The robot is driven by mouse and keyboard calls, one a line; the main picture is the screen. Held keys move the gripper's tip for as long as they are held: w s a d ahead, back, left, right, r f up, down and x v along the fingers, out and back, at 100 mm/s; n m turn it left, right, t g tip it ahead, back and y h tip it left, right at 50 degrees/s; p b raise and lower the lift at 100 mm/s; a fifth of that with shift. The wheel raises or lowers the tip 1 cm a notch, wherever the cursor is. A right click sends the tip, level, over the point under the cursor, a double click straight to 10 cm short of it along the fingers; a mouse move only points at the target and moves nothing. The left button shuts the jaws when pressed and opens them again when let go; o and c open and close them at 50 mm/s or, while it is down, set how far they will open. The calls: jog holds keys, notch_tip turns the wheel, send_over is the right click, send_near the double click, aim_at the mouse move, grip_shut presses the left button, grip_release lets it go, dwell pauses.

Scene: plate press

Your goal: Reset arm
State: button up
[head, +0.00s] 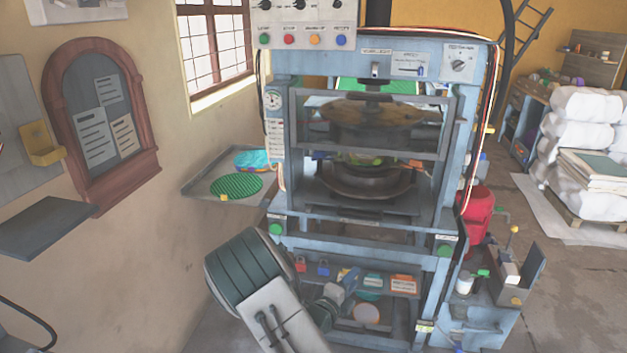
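Part of my arm (262,290) shows at the lower middle, in front of the press. It has a dark ribbed round section and a pale link running down to the bottom edge. I cannot make out my gripper or its fingertips in this view. The blue-grey plate press (273,170) stands upright just behind the arm. Its barred front guard (370,155) covers the opening, and round plates (365,180) show behind the bars. My arm hides part of the press's lower left side.
A side tray (200,187) with a green ribbed disc (236,186) juts out left of the press. A lower shelf (400,292) holds small items. A red bin (479,210) and a low cart (490,322) stand at the right.

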jog(key=s+d+r+m+g, duration=0.5)
jog(key=s+m+g, duration=0.25)
jog(key=m, duration=0.45)
jog(key=s+d+r+m+g, duration=0.55)
jog(key=s+m, duration=0.35)
jog(key=m, duration=0.4)
jog(key=s+a+r+m+t+y, duration=0.1)
jog(key=s+a+r+m+y, duration=0.3)
jog(key=m, duration=0.6)
jog(key=s+a+r+m+t+y, duration=0.1)
jog(key=s+a+r+m+y, duration=0.3)
jog(key=s+m, duration=0.5)
jog(key=a+m+y, duration=0.1)
jog(key=a+y, duration=0.1)
jog(key=y, duration=0.1)
jog(key=shift+r+m+y+p, duration=0.2)
jog(key=shift+m+y+p, duration=0.1)
jog(key=shift+m+p, duration=0.1)
